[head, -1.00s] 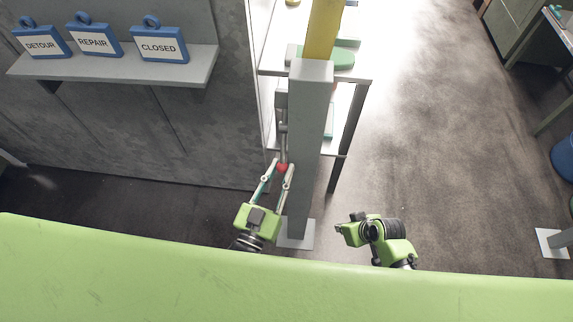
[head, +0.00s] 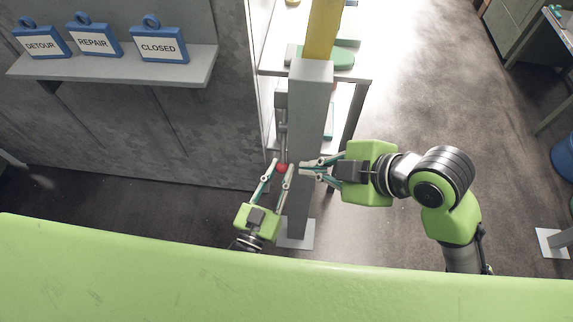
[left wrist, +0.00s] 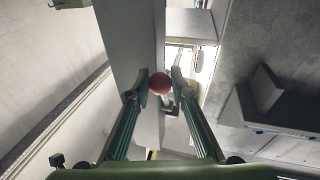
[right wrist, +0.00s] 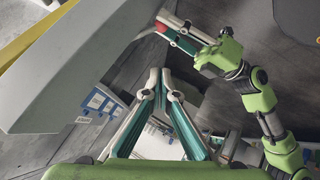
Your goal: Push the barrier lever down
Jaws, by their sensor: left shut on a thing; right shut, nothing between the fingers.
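The barrier's grey post (head: 307,110) stands in the middle of the head view, with a yellow boom (head: 322,30) at its top. The lever (head: 283,125) hangs along the post's left side and ends in a red ball knob (head: 282,168). My left gripper (head: 282,165) is shut on the knob. The left wrist view shows the red knob (left wrist: 159,83) between the fingertips. My right gripper (head: 303,167) is shut and empty, its tips overlapping the post's right part in the head view. The right wrist view shows its fingertips together (right wrist: 161,75).
A wall shelf (head: 120,68) at upper left holds blue signs, among them DETOUR, REPAIR and CLOSED (head: 158,46). A table (head: 357,80) stands behind the post. The floor (head: 430,100) to the right is open.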

